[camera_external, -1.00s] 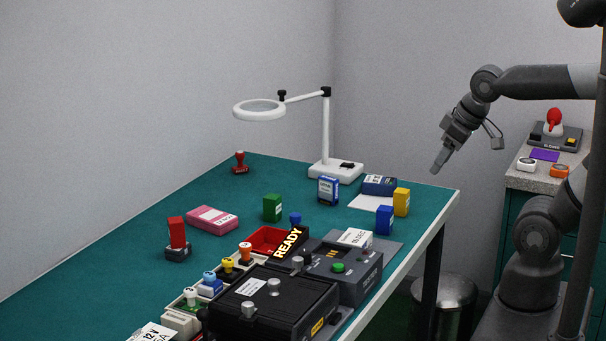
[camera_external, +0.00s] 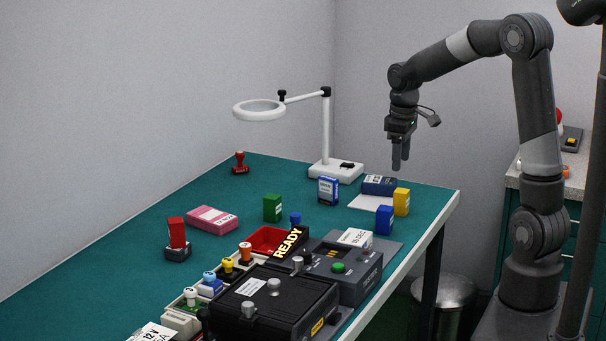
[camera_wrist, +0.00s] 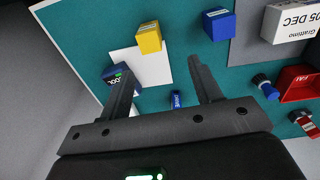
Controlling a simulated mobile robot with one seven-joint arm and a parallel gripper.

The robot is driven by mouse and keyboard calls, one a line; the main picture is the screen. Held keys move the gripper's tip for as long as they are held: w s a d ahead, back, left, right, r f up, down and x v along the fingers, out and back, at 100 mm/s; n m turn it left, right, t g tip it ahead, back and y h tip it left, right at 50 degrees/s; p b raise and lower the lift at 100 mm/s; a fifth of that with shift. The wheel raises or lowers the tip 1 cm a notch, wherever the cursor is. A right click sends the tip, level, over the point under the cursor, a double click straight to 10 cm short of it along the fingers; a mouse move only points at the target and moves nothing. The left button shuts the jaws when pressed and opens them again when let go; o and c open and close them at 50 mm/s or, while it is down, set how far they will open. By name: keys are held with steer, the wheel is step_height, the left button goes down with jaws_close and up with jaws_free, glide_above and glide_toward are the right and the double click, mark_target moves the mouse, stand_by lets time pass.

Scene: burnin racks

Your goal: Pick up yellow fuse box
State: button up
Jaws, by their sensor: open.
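The yellow fuse box (camera_external: 401,202) stands upright near the right edge of the green table, beside a white sheet. In the wrist view the yellow fuse box (camera_wrist: 149,37) is at the upper left, on or against the white sheet, beyond the fingertips. My gripper (camera_external: 400,165) points down above the back right part of the table, higher than the yellow box and apart from it. In the wrist view my gripper (camera_wrist: 155,72) has its two fingers spread with nothing held between them.
A blue box (camera_external: 384,220) stands just in front of the yellow one. A dark blue box (camera_external: 380,185) lies behind it near the white sheet (camera_external: 368,202). A white magnifier lamp (camera_external: 326,135) stands to the left. A grey device (camera_external: 362,270) sits at the front.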

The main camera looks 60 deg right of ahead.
mark_target(402, 190)
steer(key=shift+w+d+f, duration=0.2)
steer(key=shift+d+f, duration=0.25)
steer(key=shift+d, duration=0.05)
steer(key=shift+w+d+f, duration=0.15)
steer(key=shift+d+f, duration=0.25)
steer(key=shift+d, duration=0.1)
step_height(402, 190, down, 5)
steer(key=shift+d+f, duration=0.1)
steer(key=shift+f, duration=0.1)
steer(key=shift+s+f, duration=0.2)
steer(key=shift+f, duration=1.2)
steer(key=shift+s+f, duration=0.15)
steer(key=shift+f, duration=1.2)
steer(key=c, duration=1.1)
